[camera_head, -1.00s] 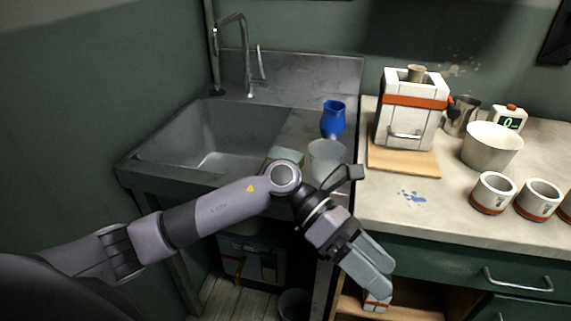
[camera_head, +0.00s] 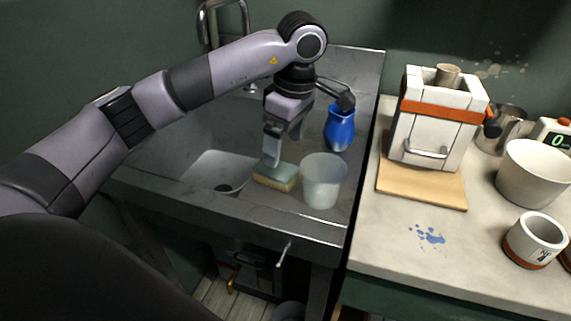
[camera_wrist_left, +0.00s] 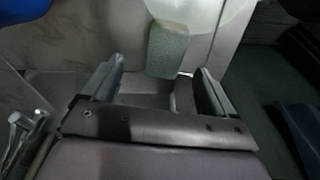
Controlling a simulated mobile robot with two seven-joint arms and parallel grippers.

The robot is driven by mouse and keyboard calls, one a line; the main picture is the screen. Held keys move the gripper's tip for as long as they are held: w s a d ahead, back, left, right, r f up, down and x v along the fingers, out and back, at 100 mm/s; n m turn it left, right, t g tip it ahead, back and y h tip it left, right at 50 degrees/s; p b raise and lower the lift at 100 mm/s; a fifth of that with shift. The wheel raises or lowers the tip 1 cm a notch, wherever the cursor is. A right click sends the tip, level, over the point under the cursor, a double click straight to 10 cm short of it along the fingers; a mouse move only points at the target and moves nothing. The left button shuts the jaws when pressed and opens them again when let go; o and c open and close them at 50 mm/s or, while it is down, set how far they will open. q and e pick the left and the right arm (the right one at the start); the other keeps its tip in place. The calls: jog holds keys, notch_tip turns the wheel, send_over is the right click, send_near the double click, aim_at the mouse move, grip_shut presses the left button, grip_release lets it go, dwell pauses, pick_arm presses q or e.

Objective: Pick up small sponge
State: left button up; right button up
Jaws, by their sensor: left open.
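The small sponge (camera_head: 276,178), greenish on top with a yellowish lower part, lies on the sink's metal ledge, beside a frosted cup. My left gripper (camera_head: 281,150) is open and points down just above the sponge. One finger hides part of the sponge's top in the head view, and I cannot tell whether they touch. In the left wrist view the sponge (camera_wrist_left: 167,50) shows as a green block ahead of the spread fingers (camera_wrist_left: 158,70), nearer the right one. Nothing is held. My right gripper is not in view.
The frosted cup (camera_head: 322,182) stands close right of the sponge. A blue vase (camera_head: 339,128) stands behind it. The sink basin (camera_head: 205,165) opens to the left. An espresso machine (camera_head: 433,125) on a wooden board (camera_head: 425,188) occupies the counter to the right.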

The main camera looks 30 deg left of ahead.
aim_at(276, 174)
pick_arm(q)
jog(key=shift+s+a+f, duration=0.1)
jog(key=shift+s+f, duration=0.05)
jog(key=shift+f, duration=0.4)
jog(key=shift+s+a+f, duration=0.1)
jog(key=shift+s+f, duration=0.05)
jog(key=shift+f, duration=0.35)
jog(key=f, duration=0.2)
jog(key=a+f, duration=0.1)
jog(key=f, duration=0.1)
jog(key=shift+s, duration=0.25)
jog(key=shift+f, duration=0.3)
jog(key=shift+f, duration=0.15)
jog(key=c, duration=1)
